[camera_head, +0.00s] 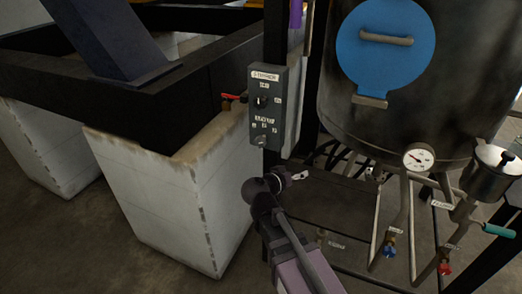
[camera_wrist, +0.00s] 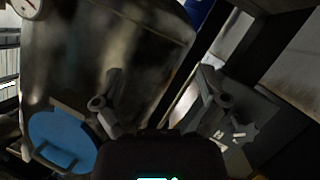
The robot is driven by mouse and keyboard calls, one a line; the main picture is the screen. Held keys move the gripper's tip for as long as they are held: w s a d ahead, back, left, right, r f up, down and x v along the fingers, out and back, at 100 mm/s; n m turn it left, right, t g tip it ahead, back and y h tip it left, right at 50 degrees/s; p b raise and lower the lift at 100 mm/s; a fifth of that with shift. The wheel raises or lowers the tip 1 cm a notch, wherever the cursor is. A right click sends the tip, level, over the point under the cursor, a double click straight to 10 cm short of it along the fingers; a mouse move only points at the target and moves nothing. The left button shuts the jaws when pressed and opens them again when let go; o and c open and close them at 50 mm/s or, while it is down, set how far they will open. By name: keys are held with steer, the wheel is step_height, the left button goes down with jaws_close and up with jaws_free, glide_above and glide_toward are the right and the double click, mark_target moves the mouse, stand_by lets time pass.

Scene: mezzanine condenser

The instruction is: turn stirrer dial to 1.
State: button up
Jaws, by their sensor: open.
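A grey control box (camera_head: 265,125) labelled as the stirrer is fixed to a dark post in the middle of the head view. Its black dial (camera_head: 261,102) has small white labels around it; its exact setting is too small to read. A second small knob (camera_head: 261,141) is near the bottom of the box. My gripper (camera_head: 286,180) is below and slightly right of the box, apart from it. In the wrist view my gripper (camera_wrist: 158,103) has its fingers spread with nothing between them. A grey box face with white marks (camera_wrist: 240,134) shows there, partly behind the right finger.
A dark tank (camera_head: 350,95) with a blue hatch (camera_head: 385,45) stands at right, with a gauge (camera_head: 418,157), pipes and valves below. A red-handled valve (camera_head: 232,97) sits left of the box. A pale concrete block (camera_head: 170,195) and dark beams fill the left.

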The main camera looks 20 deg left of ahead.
mark_target(260, 145)
steer(key=s+a+r+n+t+y+b, duration=0.1)
steer(key=s+a+t+y, duration=0.1)
steer(key=a, duration=0.5)
steer(key=s+a+r+n+t+y+b, duration=0.1)
steer(key=s+a+t+y+b, duration=0.1)
steer(key=a, duration=0.6)
steer(key=shift+s+a+r+n+t, duration=0.15)
steer(key=shift+s+r+n+t, duration=0.2)
steer(key=shift+s+t, duration=0.35)
steer(key=w, duration=0.9)
steer(key=w+d, duration=0.1)
steer(key=w, duration=0.3)
steer(key=shift+w+d, duration=0.1)
steer(key=shift+w, duration=0.2)
steer(key=c, duration=1.1)
steer(key=shift+d, duration=0.15)
steer(key=shift+c, duration=0.2)
